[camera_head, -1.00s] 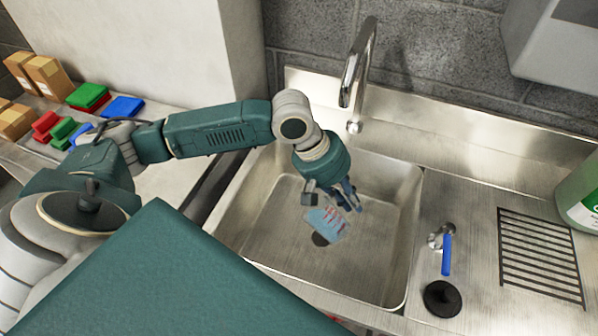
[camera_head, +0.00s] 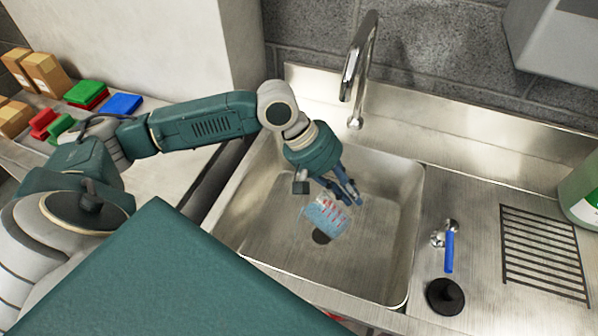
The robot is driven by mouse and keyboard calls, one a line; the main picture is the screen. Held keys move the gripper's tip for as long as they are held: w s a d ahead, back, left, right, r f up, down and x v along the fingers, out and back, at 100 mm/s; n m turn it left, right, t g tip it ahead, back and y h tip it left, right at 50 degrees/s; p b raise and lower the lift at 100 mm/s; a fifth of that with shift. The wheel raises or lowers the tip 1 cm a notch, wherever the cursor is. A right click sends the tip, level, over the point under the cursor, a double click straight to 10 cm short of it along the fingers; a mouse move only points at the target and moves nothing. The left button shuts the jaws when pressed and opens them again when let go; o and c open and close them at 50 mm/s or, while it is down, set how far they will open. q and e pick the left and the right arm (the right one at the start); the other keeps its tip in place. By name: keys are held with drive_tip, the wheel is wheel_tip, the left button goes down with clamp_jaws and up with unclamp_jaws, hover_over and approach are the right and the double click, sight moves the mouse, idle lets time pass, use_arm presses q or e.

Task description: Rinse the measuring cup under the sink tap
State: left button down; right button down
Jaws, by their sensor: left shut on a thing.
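A clear measuring cup with red markings and a bluish tint (camera_head: 324,216) is in the steel sink basin (camera_head: 385,255), above the dark drain. My left gripper (camera_head: 343,193) is shut on the cup at its upper right side and holds it tilted. The curved chrome tap (camera_head: 362,60) stands behind the basin, its spout end above and behind the gripper. No water stream shows. The blue tap lever (camera_head: 449,252) is on the counter right of the basin. My right gripper is not in view.
A black round stopper (camera_head: 445,296) and a ribbed drain area (camera_head: 543,255) lie right of the basin. A green-white bottle (camera_head: 582,195) stands at the right edge. Colored blocks (camera_head: 86,94) and cardboard boxes (camera_head: 45,73) are at the far left. The basin's right part is free.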

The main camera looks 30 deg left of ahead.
sight(340, 186)
use_arm(q)
drive_tip(key=shift+a+r+h+p, duration=0.35)
drive_tip(key=shift+h+p, duration=0.05)
drive_tip(key=shift+h, duration=0.1)
idle(0.3)
drive_tip(key=shift+a+r+h, duration=0.25)
drive_tip(key=shift+a+h, duration=0.15)
drive_tip(key=shift+a, duration=0.1)
drive_tip(key=shift+a+r+n+h, duration=0.3)
drive_tip(key=shift+a+h, duration=0.2)
drive_tip(key=shift+a, duration=0.1)
idle(0.5)
drive_tip(key=shift+a+r+h+b, duration=0.3)
drive_tip(key=shift+a+h+b, duration=0.15)
drive_tip(key=shift+h+b, duration=0.25)
idle(0.4)
drive_tip(key=shift+w+d+f+y+p, duration=0.1)
drive_tip(key=shift+w+d+y+p, duration=0.05)
drive_tip(key=shift+d+y+p, duration=0.6)
drive_tip(key=shift+d+f+y+b, duration=0.4)
drive_tip(key=shift+d+f+y, duration=0.5)
drive_tip(key=shift+y, duration=0.25)
drive_tip(key=shift+w, duration=0.1)
drive_tip(key=shift+f, duration=0.15)
